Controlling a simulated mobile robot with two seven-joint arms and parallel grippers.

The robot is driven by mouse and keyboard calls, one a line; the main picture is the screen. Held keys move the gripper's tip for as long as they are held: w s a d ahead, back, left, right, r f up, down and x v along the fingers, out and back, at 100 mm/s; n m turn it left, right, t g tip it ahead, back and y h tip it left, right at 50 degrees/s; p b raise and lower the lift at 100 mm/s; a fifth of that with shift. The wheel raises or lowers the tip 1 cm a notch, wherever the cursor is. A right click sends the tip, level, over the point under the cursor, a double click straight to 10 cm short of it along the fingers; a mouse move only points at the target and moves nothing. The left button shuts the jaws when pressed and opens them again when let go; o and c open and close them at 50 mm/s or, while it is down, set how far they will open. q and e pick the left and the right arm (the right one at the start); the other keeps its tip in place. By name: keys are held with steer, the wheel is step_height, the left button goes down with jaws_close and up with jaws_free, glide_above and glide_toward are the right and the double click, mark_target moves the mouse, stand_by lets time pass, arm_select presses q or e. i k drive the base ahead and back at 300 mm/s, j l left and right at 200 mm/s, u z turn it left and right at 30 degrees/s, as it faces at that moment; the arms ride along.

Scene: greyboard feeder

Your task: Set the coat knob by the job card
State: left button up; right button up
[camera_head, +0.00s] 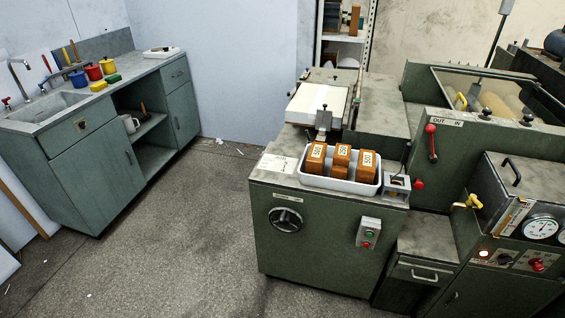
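A dark round knob (285,219) with a pale pointer bar sits on the front of the green machine cabinet. A small white label (288,198) above it is too small to read. A pale card or sheet (278,163) lies flat on the cabinet top at the left; its writing cannot be read. A smaller black knob (505,259) and a red knob (537,264) are on the sloping panel at the far right, beside a round gauge (541,228). I cannot tell which knob is the coat knob. Neither of my grippers is in view.
A green and red button box (368,232) sticks out in front. A red lever (432,142) is at the right. A sink counter (100,95) is at the left; the floor (180,240) between is open.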

mark_target(527, 118)
steer(key=z, duration=2.3)
steer(key=i+z, duration=0.3)
steer(key=i, duration=0.35)
